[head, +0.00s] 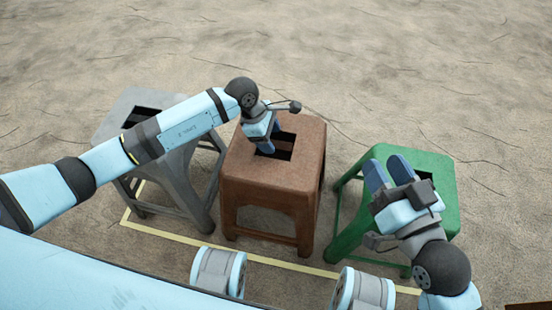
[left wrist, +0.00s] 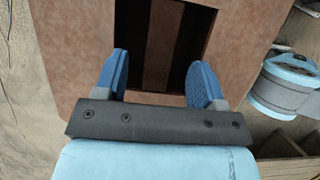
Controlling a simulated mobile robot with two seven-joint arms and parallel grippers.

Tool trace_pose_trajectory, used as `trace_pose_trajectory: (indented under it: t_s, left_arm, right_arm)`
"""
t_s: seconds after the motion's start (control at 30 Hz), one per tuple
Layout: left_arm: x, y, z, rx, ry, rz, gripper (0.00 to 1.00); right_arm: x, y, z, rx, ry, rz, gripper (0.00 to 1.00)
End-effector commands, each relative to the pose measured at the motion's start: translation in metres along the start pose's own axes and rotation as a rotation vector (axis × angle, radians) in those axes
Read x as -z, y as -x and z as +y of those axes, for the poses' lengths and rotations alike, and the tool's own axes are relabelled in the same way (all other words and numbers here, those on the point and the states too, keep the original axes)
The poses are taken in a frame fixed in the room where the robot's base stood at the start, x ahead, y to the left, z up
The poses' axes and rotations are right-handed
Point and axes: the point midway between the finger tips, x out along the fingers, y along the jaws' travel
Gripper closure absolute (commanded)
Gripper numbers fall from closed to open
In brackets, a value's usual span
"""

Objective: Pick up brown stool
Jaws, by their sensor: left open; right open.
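The brown stool (head: 262,185) stands upright on the ground in the middle of the head view, with a dark rectangular hole in its seat. Its seat (left wrist: 85,60) fills much of the left wrist view. My left gripper (head: 266,148) is above the seat at the hole, pointing down. In the left wrist view its two blue fingers (left wrist: 157,80) are spread apart with nothing between them, over the near end of the hole. Whether the fingertips reach into the hole I cannot tell. My right gripper (head: 387,170) is open and empty above the green stool.
A grey stool (head: 182,187) stands left of the brown one, partly behind my left arm. A green stool (head: 437,170) stands to the right, partly under my right gripper. A yellow line (head: 170,233) runs on the sandy, cracked ground around the stools. The ground behind is clear.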

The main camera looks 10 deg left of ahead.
Motion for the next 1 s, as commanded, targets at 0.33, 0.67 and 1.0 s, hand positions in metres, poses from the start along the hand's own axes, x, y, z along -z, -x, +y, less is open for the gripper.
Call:
trace_pose_trajectory:
  t_s: [0.33, 0.67, 1.0]
  left_arm:
    - [-0.001, -0.042, -0.001, 0.002, 0.003, -0.003, 0.36]
    - [-0.002, -0.058, 0.000, -0.001, 0.001, -0.001, 0.36]
    - [-0.001, -0.059, 0.000, -0.001, 0.001, -0.002, 0.36]
  right_arm:
    - [-0.033, -0.001, 0.005, 0.011, 0.000, -0.093, 0.57]
    - [-0.034, -0.002, 0.007, 0.015, 0.028, -0.101, 0.57]
    - [-0.034, -0.002, 0.007, 0.015, 0.028, -0.101, 0.57]
